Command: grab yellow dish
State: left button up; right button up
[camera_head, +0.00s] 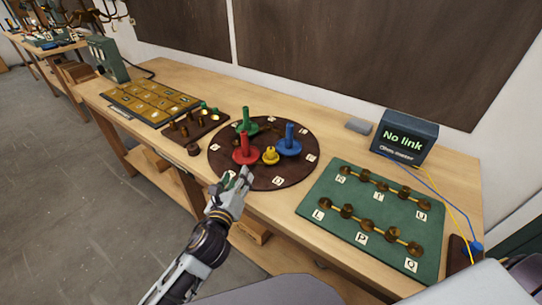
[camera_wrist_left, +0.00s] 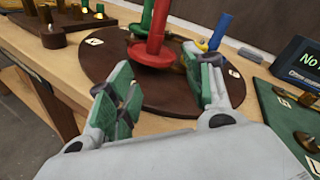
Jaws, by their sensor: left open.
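The yellow dish (camera_head: 270,156) is a small piece with a short knob on the round dark brown board (camera_head: 223,171). It stands between the red dish (camera_head: 245,152) and the blue dish (camera_head: 289,145). The green dish (camera_head: 246,124) is farther back. My left gripper (camera_head: 241,178) is at the board's front edge, in front of the red dish and left of the yellow dish. In the left wrist view its fingers (camera_wrist_left: 165,92) are spread and nothing is between them. There, only a bit of yellow (camera_wrist_left: 204,45) shows behind the right finger. My right gripper is out of view.
A green board (camera_head: 333,223) with brass posts and letter tiles lies to the right. A monitor reading "No link" (camera_head: 404,138) stands behind it. A brown block with small pieces (camera_head: 195,126) and a yellow-panelled tray (camera_head: 150,101) are to the left.

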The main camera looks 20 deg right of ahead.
aim_at(269, 152)
pick_arm(q)
jog(key=d+m+h, duration=0.1)
jog(key=m, duration=0.1)
jog(key=d+m, duration=0.1)
jog(key=m, duration=0.1)
jog(key=d+m+h, duration=0.1)
jog(key=m, duration=0.1)
jog(key=shift+s+d+r+h, duration=0.3)
jog(key=shift+s+d, duration=0.05)
jog(key=shift+d, duration=0.05)
jog(key=shift+s+d+m+g+h, duration=0.25)
jog(key=shift+d+m+h, duration=0.2)
jog(key=shift+m, duration=0.55)
jog(key=shift+d, duration=0.15)
jog(key=shift+x, duration=4.2)
jog(key=shift+w+d, duration=0.1)
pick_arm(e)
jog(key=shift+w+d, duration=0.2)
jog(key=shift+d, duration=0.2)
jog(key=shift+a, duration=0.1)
